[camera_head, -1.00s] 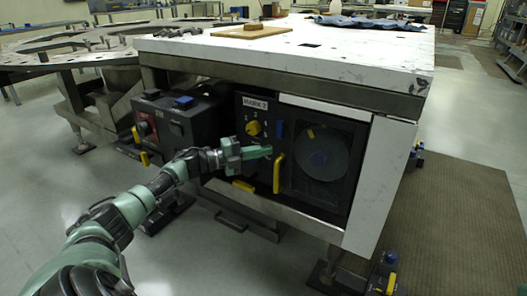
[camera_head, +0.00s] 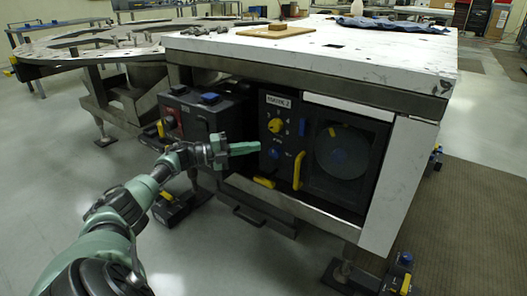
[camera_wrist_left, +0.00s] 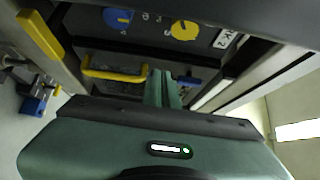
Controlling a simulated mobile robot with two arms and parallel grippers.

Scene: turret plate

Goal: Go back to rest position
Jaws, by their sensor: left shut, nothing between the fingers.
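My left arm comes in from the lower left in the head view. My left gripper (camera_head: 258,147) is shut and empty, in front of the black control panel (camera_head: 268,103) marked with a number 2. A yellow knob (camera_head: 275,126) and a yellow handle (camera_head: 298,170) are on that panel, to the right of the fingertips. In the left wrist view the closed fingers (camera_wrist_left: 160,74) point toward the panel, with the yellow handle (camera_wrist_left: 112,75) beside them. I cannot tell the exact gap to the panel. My right gripper is not in view.
A white-topped workbench (camera_head: 385,66) stands above the panel, with a wooden board (camera_head: 300,30) and a blue cloth (camera_head: 390,24) on it. A dark box (camera_head: 190,115) with a red switch is left of the panel. Open grey floor (camera_head: 225,250) lies in front.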

